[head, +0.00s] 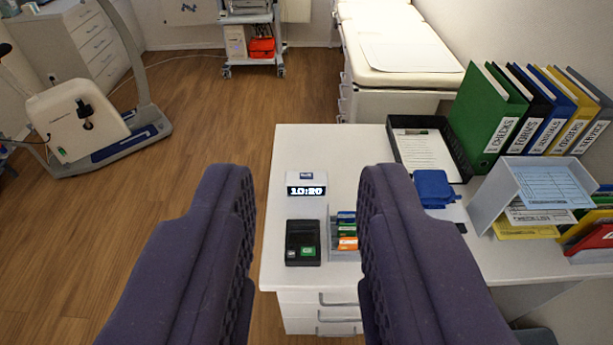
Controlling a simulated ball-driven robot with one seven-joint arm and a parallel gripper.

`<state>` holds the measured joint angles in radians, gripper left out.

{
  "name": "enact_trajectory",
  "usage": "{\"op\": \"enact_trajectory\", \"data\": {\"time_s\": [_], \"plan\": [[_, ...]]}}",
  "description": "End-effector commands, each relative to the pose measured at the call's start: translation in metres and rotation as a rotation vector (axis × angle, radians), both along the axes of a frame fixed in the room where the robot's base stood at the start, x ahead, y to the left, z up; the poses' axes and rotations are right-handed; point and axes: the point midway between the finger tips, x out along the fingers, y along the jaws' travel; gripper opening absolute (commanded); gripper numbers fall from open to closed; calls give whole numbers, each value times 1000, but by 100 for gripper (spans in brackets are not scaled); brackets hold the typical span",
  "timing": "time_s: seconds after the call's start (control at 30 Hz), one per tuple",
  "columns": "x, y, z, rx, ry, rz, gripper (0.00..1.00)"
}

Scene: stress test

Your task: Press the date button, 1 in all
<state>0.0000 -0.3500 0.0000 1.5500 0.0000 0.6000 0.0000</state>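A small white clock (306,186) with a lit display reading about 10:20 stands on the white desk (292,146). A small blue patch shows on its top; I cannot tell whether that is the date button. Nearer on the desk lies a black device (303,242) with a green patch on it; its lettering is too small to read. My gripper (306,180) is open and empty. Its two dark purple fingers stand apart in the foreground, with the clock and the black device visible between them. Nothing touches the fingers.
A card holder (346,238) stands right of the black device, partly behind my right finger. A black tray (403,150), a blue object (433,187), a grey rack (488,200) and upright binders (482,115) fill the desk's right side. The desk's back left is clear.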

Motion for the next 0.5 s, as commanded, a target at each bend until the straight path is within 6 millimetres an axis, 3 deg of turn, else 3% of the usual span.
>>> {"op": "enact_trajectory", "data": {"time_s": [0.03, 0.1, 0.13, 0.5], "plan": [[0, 0, 0, 0, 0, 0, 20], [0, 0, 0, 0, 0, 0, 4], [0, 0, 0, 0, 0, 0, 0], [0, 0, 0, 0, 0, 0, 0]]}}
